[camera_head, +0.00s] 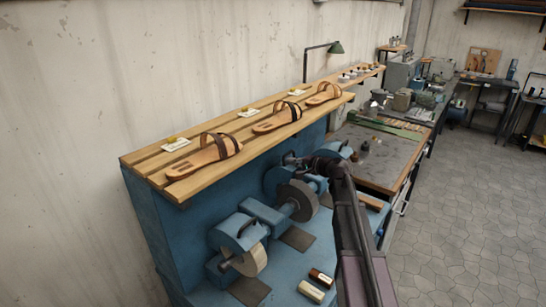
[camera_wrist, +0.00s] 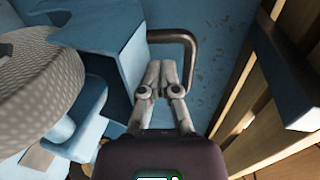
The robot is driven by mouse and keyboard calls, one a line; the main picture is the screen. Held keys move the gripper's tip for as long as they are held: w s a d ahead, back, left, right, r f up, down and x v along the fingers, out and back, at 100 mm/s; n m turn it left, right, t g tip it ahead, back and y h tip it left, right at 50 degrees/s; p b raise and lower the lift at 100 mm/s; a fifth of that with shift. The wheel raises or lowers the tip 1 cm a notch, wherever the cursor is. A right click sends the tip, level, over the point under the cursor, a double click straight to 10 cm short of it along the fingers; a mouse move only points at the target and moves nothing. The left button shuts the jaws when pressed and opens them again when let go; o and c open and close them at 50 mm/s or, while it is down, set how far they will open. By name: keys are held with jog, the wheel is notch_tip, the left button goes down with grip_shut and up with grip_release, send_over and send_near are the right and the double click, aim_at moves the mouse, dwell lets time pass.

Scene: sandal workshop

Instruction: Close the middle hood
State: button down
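The middle hood (camera_head: 276,179) is a blue cover over the middle grinding wheel (camera_head: 298,200) in the head view. Much of the wheel's front face shows. In the wrist view the blue hood (camera_wrist: 110,45) is at upper left, beside the grey wheel (camera_wrist: 40,90). A dark bent handle (camera_wrist: 188,50) sticks out from the hood. My gripper (camera_wrist: 160,66) has its fingertips together, inside the bend of the handle. Whether they touch the bar I cannot tell. In the head view my gripper (camera_head: 291,159) is at the top of the middle hood, and my arm hides part of the area.
The left hood (camera_head: 238,232) and the right hood (camera_head: 334,149) stand on either side on the blue bench (camera_head: 205,298). A slatted wooden shelf (camera_head: 160,166) with sandals runs close behind. Two small blocks (camera_head: 316,284) lie at the front.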

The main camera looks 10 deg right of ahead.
jog(key=shift+w+a+f, duration=0.15)
jog(key=shift+a+f, duration=0.25)
jog(key=shift+d+f, duration=0.1)
jog(key=shift+f, duration=0.05)
jog(key=shift+s+d+f+b, duration=0.15)
jog(key=shift+s+d+b, duration=0.05)
jog(key=shift+s+b, duration=0.2)
jog(key=shift+s+d+f+b, duration=0.65)
jog(key=shift+d+f+b, duration=0.15)
jog(key=shift+b, duration=0.35)
jog(key=shift+d+r, duration=0.15)
